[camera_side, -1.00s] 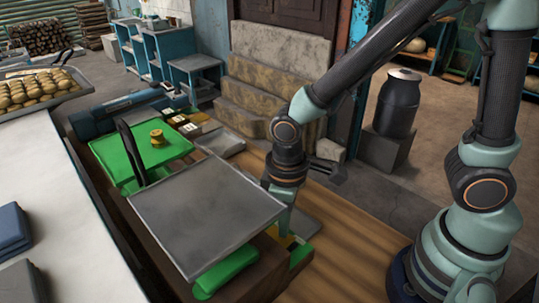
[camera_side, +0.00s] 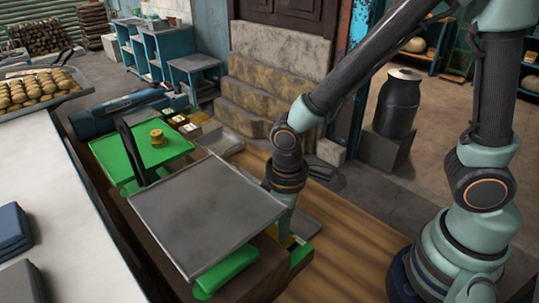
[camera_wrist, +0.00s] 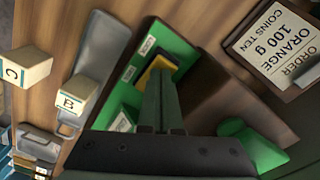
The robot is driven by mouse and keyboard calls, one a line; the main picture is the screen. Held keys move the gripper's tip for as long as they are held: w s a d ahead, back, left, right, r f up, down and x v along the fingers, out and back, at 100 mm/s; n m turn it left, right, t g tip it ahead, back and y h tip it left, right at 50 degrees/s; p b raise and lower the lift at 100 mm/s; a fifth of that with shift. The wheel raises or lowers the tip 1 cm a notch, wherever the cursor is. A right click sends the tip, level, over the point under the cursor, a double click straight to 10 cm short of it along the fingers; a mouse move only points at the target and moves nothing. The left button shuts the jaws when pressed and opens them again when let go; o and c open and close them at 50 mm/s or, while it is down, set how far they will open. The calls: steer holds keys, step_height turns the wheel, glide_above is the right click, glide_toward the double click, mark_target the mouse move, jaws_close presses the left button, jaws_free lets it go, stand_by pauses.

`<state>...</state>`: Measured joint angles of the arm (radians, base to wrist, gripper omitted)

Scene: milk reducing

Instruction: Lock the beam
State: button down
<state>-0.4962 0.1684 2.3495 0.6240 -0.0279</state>
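The weighing scale has a grey plate (camera_side: 205,215) in front and a green plate (camera_side: 135,153) behind it with a brass weight on top (camera_side: 157,137). In the wrist view, its green side panel (camera_wrist: 185,48) carries small white labels, one seeming to read LOCK. A yellow and dark piece (camera_wrist: 154,68) sits on this panel, probably the beam lock. My gripper (camera_wrist: 160,75) points down at the panel, its two fingers close together, tips at the yellow piece. Whether they touch or grip it is unclear. In the side view, the grey plate partly hides the fingers.
Blocks marked C (camera_wrist: 22,68) and B (camera_wrist: 78,95) lie beside the panel. An order card (camera_wrist: 275,45) reads ORANGE 100 g. A dark upright arm (camera_side: 130,150) rises between the plates. A white counter (camera_side: 60,200) stands left. Wooden surface (camera_side: 345,240) is clear toward my base.

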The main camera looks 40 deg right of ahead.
steer(key=shift+f, duration=0.15)
steer(key=shift+r, duration=3.55)
steer(key=w+d+r+m+t, duration=0.2)
steer(key=d+r+m+t, duration=0.3)
steer(key=d+r, duration=0.6)
steer(key=d+m, duration=0.1)
steer(key=d, duration=0.2)
steer(key=shift+d+r+t, duration=0.2)
steer(key=shift+t, duration=0.1)
